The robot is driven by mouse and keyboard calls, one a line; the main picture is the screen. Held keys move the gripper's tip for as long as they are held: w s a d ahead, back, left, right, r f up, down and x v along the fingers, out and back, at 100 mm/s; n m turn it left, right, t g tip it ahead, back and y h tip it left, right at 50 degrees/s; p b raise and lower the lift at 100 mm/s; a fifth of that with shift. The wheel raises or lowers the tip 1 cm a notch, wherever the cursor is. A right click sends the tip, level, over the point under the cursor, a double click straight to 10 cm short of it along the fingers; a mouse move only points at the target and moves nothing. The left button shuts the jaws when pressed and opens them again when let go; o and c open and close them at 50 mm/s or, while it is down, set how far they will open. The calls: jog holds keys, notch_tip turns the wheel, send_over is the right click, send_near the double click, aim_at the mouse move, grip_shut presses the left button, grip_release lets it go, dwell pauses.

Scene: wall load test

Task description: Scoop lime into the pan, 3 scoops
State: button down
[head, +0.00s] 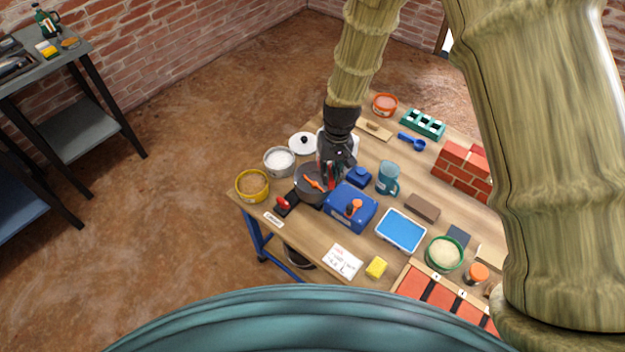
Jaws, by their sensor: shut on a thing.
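A grey tub of white powder (279,161), which looks like the lime, stands at the left of the workbench. The dark grey pan (301,191) is just to its right, partly hidden by my gripper. My black gripper (332,178) is over the right side of the pan, pointing down. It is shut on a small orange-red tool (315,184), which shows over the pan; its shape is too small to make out. I cannot tell whether the tool holds powder or what lies in the pan.
A yellow tub of sand (253,184), a white lid (303,142) and a blue box (351,209) crowd the pan.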

jog(key=a+f+y+b, duration=0.1)
jog(key=f+y+b, duration=0.1)
jog(key=b, duration=0.2)
jog(key=a+f+g+y+b, duration=0.1)
jog(key=f+y+b, duration=0.1)
jog(key=b, duration=0.3)
jog(key=w+a+f+g+y+b, duration=0.1)
jog(key=f+y+b, duration=0.1)
jog(key=y+b, duration=0.2)
jog(key=shift+a+f+n+b, duration=0.1)
jog(key=shift+f+n+b, duration=0.25)
jog(key=shift+b, duration=0.35)
jog(key=shift+d+f+g+y+b, duration=0.2)
jog(key=shift+g+y+b, duration=0.1)
jog(key=shift+y+b, duration=1.1)
jog(key=shift+y, duration=0.1)
jog(key=shift+d+r, duration=0.1)
jog(key=shift+r, duration=0.1)
dwell(0.9)
jog(key=shift+r+p, duration=1)
jog(key=shift+r, duration=0.95)
